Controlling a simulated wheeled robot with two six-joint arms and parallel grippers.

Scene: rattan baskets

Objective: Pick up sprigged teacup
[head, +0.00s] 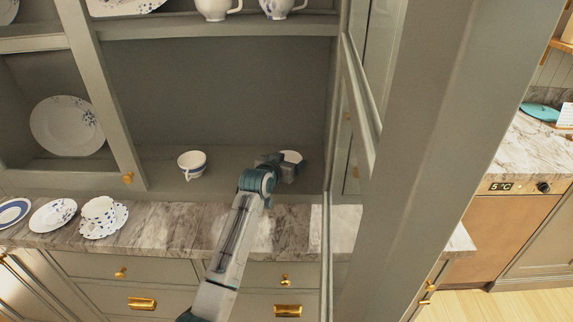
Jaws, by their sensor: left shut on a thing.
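My left gripper (279,164) reaches into the lower open shelf of the grey-green cabinet. It is shut on a white cup (292,156), whose pale round top shows just past the fingers. The gripper hides most of this cup, so I cannot make out a sprig pattern on it. My right gripper is not in view.
The cabinet shelf (230,165) is bare between the two cups. An open glass door and frame (355,120) stand close on the right. Cups stand on the upper shelf (210,27).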

